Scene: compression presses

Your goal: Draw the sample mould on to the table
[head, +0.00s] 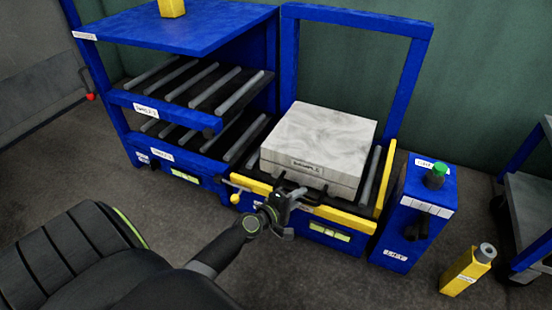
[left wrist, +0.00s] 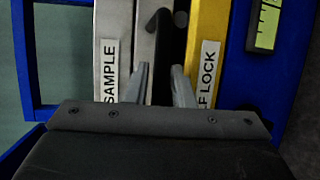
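The sample mould (head: 318,143) is a pale grey block in two layers with a label on its front. It rests on the roller bed inside the blue frame; its labelled side shows in the left wrist view (left wrist: 110,60). A dark bent handle (left wrist: 152,50) stands out at its front. My left gripper (head: 288,194) is at the mould's front, over the yellow bar (head: 335,214). Its fingers (left wrist: 162,85) are apart with the handle between them; I see no clear contact. My right gripper is not in view.
A blue rack with roller shelves (head: 200,90) adjoins on the left. The yellow bar, labelled as a lock, crosses the bed's front. A blue control post (head: 405,225) with a green button stands to the right, beside a yellow post (head: 466,272). The floor in front is mostly clear.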

